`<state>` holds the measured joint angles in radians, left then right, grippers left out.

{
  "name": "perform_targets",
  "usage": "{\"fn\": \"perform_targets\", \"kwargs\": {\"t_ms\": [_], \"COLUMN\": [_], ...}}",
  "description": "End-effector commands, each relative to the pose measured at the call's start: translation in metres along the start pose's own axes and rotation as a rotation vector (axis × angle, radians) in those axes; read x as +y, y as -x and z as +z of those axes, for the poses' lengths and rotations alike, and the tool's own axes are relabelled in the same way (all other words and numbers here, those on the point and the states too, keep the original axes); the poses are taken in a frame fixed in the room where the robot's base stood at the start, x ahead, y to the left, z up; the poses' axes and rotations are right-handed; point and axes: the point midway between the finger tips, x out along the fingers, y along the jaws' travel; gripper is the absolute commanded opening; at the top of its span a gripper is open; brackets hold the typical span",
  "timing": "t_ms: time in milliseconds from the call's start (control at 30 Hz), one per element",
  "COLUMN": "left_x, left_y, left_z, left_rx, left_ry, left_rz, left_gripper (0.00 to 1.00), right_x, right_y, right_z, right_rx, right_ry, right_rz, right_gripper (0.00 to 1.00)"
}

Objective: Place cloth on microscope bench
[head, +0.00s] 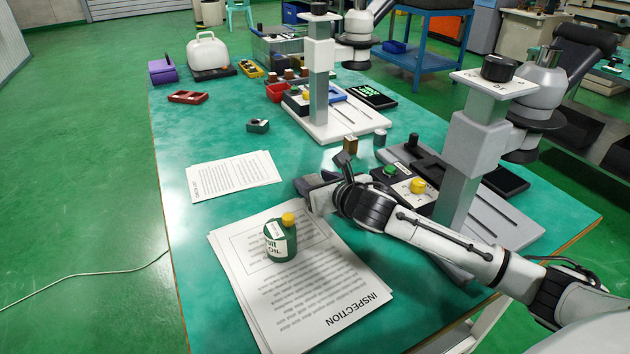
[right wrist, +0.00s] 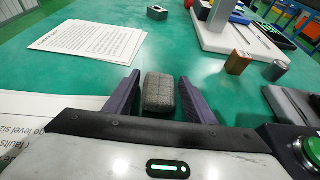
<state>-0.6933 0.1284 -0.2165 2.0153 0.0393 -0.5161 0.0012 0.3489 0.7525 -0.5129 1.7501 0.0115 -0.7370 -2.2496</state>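The bench (head: 215,130) has a green top and carries two microscopes. My right gripper (head: 322,172) is low over its middle, left of the near microscope (head: 470,150). In the right wrist view, the right gripper's (right wrist: 158,95) two dark fingers stand apart. A small grey, textured, rounded block (right wrist: 159,93), perhaps the folded cloth, sits between them with a gap on each side. I cannot make this block out in the head view, where the gripper seems to hide it. My left gripper is not in view.
A green oil bottle (head: 280,243) stands on the inspection papers (head: 240,280). A checklist sheet (head: 232,176) lies behind them. A brown block (head: 350,146) and a grey cylinder (head: 380,137) are just beyond the gripper. The far microscope (head: 318,75) stands behind. The bench's left middle is clear.

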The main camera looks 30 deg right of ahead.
Motion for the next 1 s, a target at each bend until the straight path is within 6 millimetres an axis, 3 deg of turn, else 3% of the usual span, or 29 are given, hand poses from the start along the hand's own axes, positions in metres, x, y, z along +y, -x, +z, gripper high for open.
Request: {"fn": "perform_targets", "kwargs": {"t_ms": [433, 1000], "left_x": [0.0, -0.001], "left_y": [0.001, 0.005], "left_z": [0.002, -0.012], "left_rx": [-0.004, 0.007], "left_ry": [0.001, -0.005], "left_rz": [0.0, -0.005], "left_gripper": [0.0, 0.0], "right_x": [-0.001, -0.001], "right_y": [0.006, 0.11], "right_z": [0.002, 0.002], "right_rx": [0.001, 0.001], "right_ry": [0.002, 0.002], "right_rz": [0.0, -0.001], "right_gripper": [0.57, 0.57]}}
